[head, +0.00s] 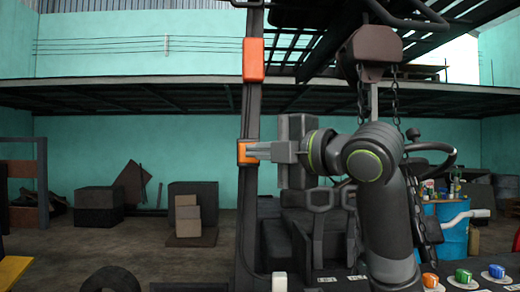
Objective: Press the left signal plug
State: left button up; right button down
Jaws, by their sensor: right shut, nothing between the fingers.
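On the dark upright post (250,110) is a small orange block (243,160), which looks like the left signal plug. A taller orange block (253,60) sits higher on the same post. My right gripper (250,148) comes in from the right, level and pointing left. Its grey fingers are shut and empty, and their tips overlap the small orange block, covering part of it. I cannot tell whether they touch or press it. My left gripper is out of view.
A hook block with chains (370,50) hangs above my right arm. Orange, green (463,276) and blue knobs stand at bottom right, near a steering wheel (432,158) and blue drum (448,232). Dark boxes (98,206) stand on the floor behind.

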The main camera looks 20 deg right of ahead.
pick_arm(q)
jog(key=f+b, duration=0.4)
jog(key=b, duration=0.1)
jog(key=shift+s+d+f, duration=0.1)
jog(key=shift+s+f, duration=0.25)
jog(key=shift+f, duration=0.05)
pick_arm(e)
jog(key=v, duration=0.9)
jog(key=shift+s+d, duration=0.2)
jog(key=shift+d, duration=0.1)
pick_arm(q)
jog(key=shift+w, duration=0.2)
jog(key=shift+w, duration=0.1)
